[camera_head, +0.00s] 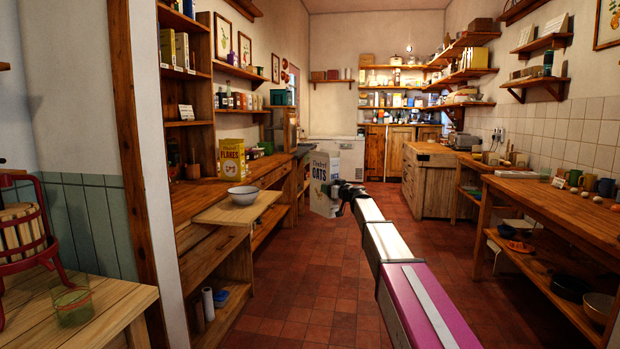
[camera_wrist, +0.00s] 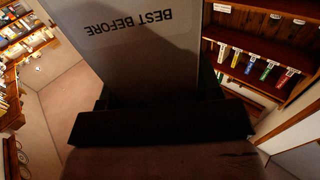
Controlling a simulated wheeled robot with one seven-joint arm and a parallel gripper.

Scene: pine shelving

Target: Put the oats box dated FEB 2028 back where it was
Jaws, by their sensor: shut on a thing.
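The oats box (camera_head: 321,184), pale grey with "OATS" on its front, is held upright in the air in front of my arm, over the open floor. My gripper (camera_head: 343,192) is shut on its right side in the head view. In the wrist view the box (camera_wrist: 150,50) fills the middle, with "BEST BEFORE" printed upside down; no date can be read. The dark gripper (camera_wrist: 160,122) covers the lower part of the box there.
A yellow flakes box (camera_head: 232,158) and a white bowl (camera_head: 243,195) stand on the left wooden counter. Upper left shelves (camera_head: 190,73) hold boxes. A worktable (camera_head: 560,210) with mugs and eggs stands at right. The tiled floor (camera_head: 310,290) between is clear.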

